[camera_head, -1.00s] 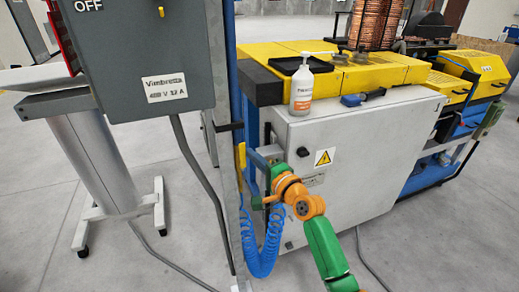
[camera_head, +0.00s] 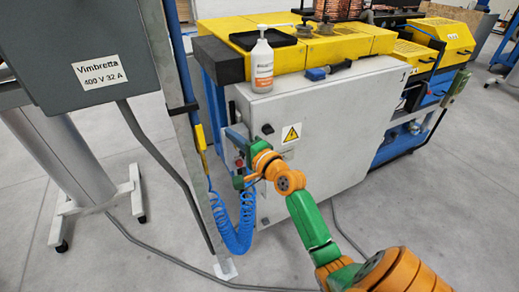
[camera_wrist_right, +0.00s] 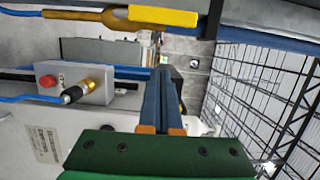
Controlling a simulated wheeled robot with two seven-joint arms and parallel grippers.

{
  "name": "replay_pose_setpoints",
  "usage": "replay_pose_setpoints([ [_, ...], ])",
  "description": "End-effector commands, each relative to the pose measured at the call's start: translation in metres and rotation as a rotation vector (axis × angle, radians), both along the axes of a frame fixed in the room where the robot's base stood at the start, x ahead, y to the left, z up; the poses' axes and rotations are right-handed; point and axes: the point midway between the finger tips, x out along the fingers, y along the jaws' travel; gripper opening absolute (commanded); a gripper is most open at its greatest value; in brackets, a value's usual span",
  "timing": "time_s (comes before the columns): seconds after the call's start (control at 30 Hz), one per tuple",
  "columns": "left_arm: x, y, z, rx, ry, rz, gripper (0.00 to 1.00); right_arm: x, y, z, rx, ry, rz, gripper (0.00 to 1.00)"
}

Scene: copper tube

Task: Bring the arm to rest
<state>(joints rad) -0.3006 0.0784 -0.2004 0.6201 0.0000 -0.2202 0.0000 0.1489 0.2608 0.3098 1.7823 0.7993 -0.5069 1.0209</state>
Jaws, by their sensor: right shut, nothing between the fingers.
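My right arm, green and orange, reaches in from the lower right of the head view. Its right gripper (camera_head: 236,138) is at the left front of the white cabinet (camera_head: 335,125), partly hidden by my orange wrist. In the right wrist view, the blue fingers (camera_wrist_right: 162,88) lie side by side, shut and empty. I cannot tell whether they touch anything. My left gripper is not in view.
A grey post (camera_head: 179,125) with a coiled blue hose (camera_head: 235,235) stands left of my wrist. A small box with a red button (camera_wrist_right: 47,81) is beside the fingers. Open floor lies right.

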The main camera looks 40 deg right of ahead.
Motion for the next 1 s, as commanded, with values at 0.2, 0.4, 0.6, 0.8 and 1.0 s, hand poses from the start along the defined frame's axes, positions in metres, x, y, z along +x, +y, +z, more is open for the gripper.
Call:
replay_pose_setpoints([
  [0.2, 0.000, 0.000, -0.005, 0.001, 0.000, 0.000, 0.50, -0.037, 0.000, -0.002, -0.003, 0.001, -0.001, 0.00],
  [0.4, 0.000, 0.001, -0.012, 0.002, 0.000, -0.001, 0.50, -0.073, -0.001, -0.003, -0.002, 0.001, -0.001, 0.00],
  [0.6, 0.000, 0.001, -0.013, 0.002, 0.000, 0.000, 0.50, -0.086, -0.001, 0.000, 0.000, 0.000, -0.001, 0.00],
  [0.8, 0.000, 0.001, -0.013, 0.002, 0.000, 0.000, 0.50, -0.079, -0.006, -0.065, -0.081, 0.145, -0.024, 0.00],
  [1.0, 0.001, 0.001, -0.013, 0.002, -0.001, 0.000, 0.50, -0.119, 0.019, -0.267, -0.458, 0.610, 0.096, 0.00],
])
